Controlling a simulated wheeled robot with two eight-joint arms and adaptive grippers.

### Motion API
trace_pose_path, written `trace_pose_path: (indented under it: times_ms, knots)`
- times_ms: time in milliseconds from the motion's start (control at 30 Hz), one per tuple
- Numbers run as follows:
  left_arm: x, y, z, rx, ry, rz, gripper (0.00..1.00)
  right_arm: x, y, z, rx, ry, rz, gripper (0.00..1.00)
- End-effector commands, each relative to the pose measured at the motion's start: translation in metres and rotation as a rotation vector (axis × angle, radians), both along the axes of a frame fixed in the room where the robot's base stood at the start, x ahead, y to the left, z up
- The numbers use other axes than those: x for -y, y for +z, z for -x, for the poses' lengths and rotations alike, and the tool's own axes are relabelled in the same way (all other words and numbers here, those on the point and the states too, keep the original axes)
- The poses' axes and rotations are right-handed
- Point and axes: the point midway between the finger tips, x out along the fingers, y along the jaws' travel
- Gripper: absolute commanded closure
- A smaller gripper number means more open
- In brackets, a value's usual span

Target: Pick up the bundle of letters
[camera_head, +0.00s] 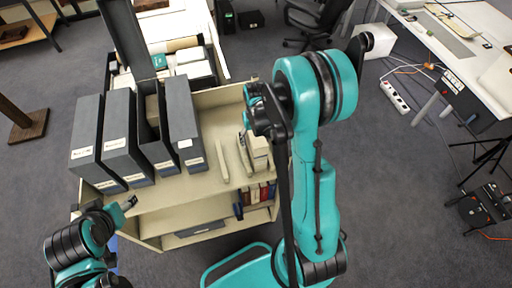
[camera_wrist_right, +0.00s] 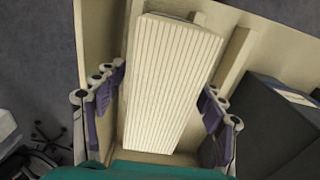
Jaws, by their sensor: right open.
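The bundle of letters (camera_wrist_right: 170,80) is a cream block of many thin upright edges. It fills the middle of the right wrist view, and in the head view the bundle (camera_head: 257,146) stands at the right end of the shelf top, partly hidden by my right arm. My right gripper (camera_wrist_right: 162,88) is open, with one purple-padded finger on each side of the bundle and small gaps visible. In the head view the right gripper (camera_head: 250,138) is mostly hidden behind its wrist. My left gripper (camera_head: 127,203) is at the shelf's front left corner, away from the bundle; its jaws are too small to read.
Several grey archival boxes (camera_head: 119,137) stand on the left of the cream shelf unit (camera_head: 205,183). Thin cream strips (camera_head: 222,160) lie between boxes and bundle. Books (camera_head: 257,194) sit on the lower shelf.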

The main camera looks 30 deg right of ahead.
Motion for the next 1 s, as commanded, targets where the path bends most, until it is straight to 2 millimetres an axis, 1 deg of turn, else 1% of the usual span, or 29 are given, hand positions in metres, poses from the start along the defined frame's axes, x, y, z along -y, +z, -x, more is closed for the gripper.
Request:
trace_pose_path:
  times_ms: [67, 167, 200, 267, 300, 333, 367, 667, 767, 1000]
  knots:
    - [0.0, 0.0, 0.0, 0.0, 0.0, 0.0, 0.41, 0.0, 0.0, 0.0, 0.0, 0.0, 0.0, 0.29]
    - [0.0, 0.0, 0.0, 0.0, 0.0, 0.0, 0.41, 0.0, 0.0, 0.0, 0.0, 0.0, 0.0, 0.53]
    - [0.0, 0.0, 0.0, 0.0, 0.0, 0.0, 0.41, 0.0, 0.0, 0.0, 0.0, 0.0, 0.0, 0.64]
    - [0.0, 0.0, 0.0, 0.0, 0.0, 0.0, 0.41, 0.0, 0.0, 0.0, 0.0, 0.0, 0.0, 0.79]
    - [0.0, 0.0, 0.0, 0.0, 0.0, 0.0, 0.41, 0.0, 0.0, 0.0, 0.0, 0.0, 0.0, 0.9]
    - [0.0, 0.0, 0.0, 0.0, 0.0, 0.0, 0.41, 0.0, 0.0, 0.0, 0.0, 0.0, 0.0, 0.98]
    - [0.0, 0.0, 0.0, 0.0, 0.0, 0.0, 0.41, 0.0, 0.0, 0.0, 0.0, 0.0, 0.0, 1.0]
    - [0.0, 0.001, 0.0, 0.0, 0.0, 0.0, 0.41, 0.0, 0.004, 0.0, 0.0, 0.0, 0.0, 1.0]
    - [0.0, 0.003, 0.0, 0.0, 0.0, 0.0, 0.41, 0.0, 0.015, 0.0, 0.0, 0.0, 0.0, 1.0]
    - [0.0, 0.011, 0.0, 0.0, 0.0, 0.0, 0.41, 0.0, 0.064, 0.0, 0.0, 0.0, 0.0, 1.0]
